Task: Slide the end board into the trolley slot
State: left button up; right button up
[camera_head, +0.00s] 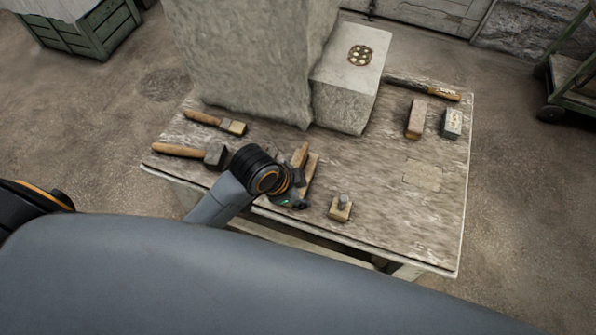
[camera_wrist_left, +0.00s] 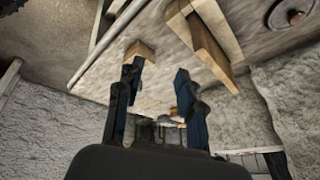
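My left gripper (camera_head: 292,201) is low over the front of the workbench. In the left wrist view its two fingers (camera_wrist_left: 158,72) stand apart with nothing between them. A wooden piece (camera_head: 310,172), made of a flat strip and an upright part, lies just beyond it; it also shows in the left wrist view (camera_wrist_left: 212,50), beyond the right finger. I cannot tell whether this is the end board. A green wheeled trolley (camera_head: 570,100) is partly in view on the floor at the far right; its slot cannot be made out. My right gripper is not in view.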

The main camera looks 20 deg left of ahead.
pick_arm(q)
notch_tip(320, 180, up, 2)
jog(key=w+d+m, duration=0.3)
jog(key=m, duration=0.3)
notch_tip(320, 180, up, 6)
jog(key=m+g+y+b, duration=0.1)
jog(key=m+g+y, duration=0.2)
jog(key=m, duration=1.5)
send_over(298, 165)
jog(key=f, duration=0.8)
jog(key=shift+w+a, duration=0.25)
jog(key=shift+a, duration=0.05)
jog(key=shift+s+d+f, duration=0.1)
jog(key=shift+f, duration=1.25)
jog(key=shift+s+d+f, duration=0.1)
jog(key=shift+f, duration=1.25)
grip_shut()
